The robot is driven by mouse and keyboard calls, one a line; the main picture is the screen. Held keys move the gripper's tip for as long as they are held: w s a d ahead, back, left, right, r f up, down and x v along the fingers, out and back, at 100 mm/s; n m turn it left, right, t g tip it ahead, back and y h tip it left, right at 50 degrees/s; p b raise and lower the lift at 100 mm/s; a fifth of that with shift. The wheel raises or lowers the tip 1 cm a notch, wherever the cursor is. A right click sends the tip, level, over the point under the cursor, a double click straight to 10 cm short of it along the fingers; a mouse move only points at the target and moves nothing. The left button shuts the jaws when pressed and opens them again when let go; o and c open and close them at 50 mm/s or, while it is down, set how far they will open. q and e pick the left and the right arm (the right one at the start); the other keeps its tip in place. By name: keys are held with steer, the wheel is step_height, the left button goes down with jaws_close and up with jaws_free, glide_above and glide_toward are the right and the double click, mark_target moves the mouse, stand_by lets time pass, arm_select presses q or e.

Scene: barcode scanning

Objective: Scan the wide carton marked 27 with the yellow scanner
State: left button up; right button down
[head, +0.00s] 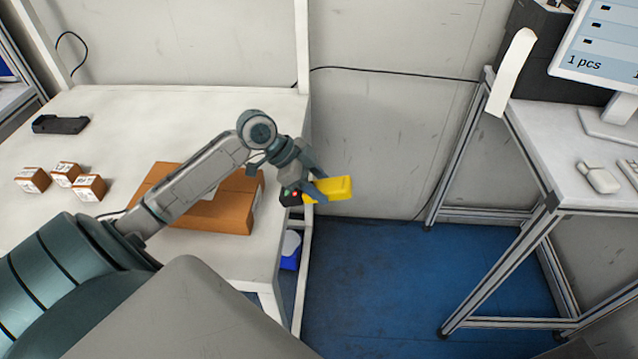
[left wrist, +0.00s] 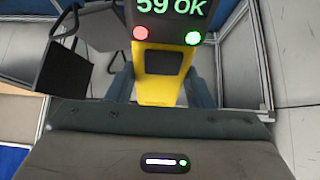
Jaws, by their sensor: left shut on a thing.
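My left gripper (head: 316,186) is shut on the yellow scanner (head: 336,188) and holds it in the air past the right edge of the left table. In the left wrist view the scanner (left wrist: 158,80) sits between the fingers. Its dark display reads "59 OK", with a red and a green light below; anything before "59" is cut off. A wide brown carton (head: 228,215) lies on the table under my left forearm, which hides part of it. I cannot read a number on it. My right gripper is not in view.
Several small brown boxes (head: 88,187) and a black device (head: 60,124) stand on the left of the white table (head: 120,110). A second table (head: 545,140) at right bears a monitor (head: 605,50) and a mouse (head: 597,177). Blue floor (head: 385,285) lies clear between the tables.

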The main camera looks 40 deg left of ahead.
mark_target(319, 186)
arm_select(q)
steer(key=shift+r, duration=0.15)
step_height(319, 186, up, 12)
steer(key=p, duration=1)
